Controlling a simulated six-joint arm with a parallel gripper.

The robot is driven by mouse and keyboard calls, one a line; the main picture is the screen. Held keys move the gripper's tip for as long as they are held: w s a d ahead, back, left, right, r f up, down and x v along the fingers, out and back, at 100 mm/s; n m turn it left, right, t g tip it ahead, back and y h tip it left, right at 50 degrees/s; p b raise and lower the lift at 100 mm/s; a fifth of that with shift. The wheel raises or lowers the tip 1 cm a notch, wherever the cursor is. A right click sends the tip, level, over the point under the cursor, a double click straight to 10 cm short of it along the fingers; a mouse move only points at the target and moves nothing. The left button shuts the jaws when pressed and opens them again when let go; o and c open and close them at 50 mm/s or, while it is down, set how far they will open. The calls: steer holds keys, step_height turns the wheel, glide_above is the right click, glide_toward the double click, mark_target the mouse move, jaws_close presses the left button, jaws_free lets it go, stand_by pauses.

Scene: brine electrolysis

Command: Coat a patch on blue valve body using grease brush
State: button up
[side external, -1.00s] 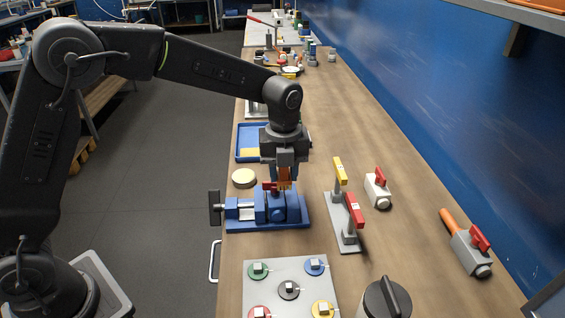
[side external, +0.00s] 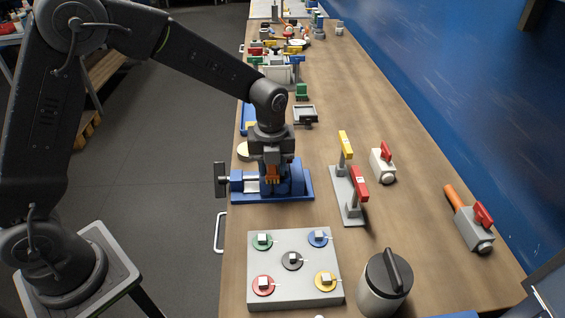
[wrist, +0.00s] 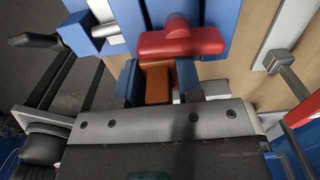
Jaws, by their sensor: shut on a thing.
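My gripper (side external: 272,178) is shut on an orange-brown block-like handle, taken to be the grease brush (wrist: 158,84). Its blue fingers grip the handle from both sides in the wrist view. The brush tip is hidden. The blue valve body (wrist: 158,10) has a red T-shaped handle (wrist: 180,40), just beyond the brush in the wrist view. In the side view the gripper is low in front of the valve and largely hides it. I cannot tell whether the brush touches the valve.
A blue vise (side external: 238,187) stands around the valve at the bench's left edge. A grey stand with yellow and red handles (side external: 352,205) is to its right. A grey plate with coloured discs (side external: 300,285) and a lidded canister (side external: 385,285) are nearer. White valve (side external: 382,163) stands right.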

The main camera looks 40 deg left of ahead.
mark_target(289, 175)
steer(key=shift+w+d, duration=1.1)
steer(key=shift+w, duration=0.1)
steer(key=shift+w+d+r, duration=0.15)
steer(key=shift+w+d, duration=0.05)
step_height(289, 175, up, 8)
steer(key=shift+a, duration=0.15)
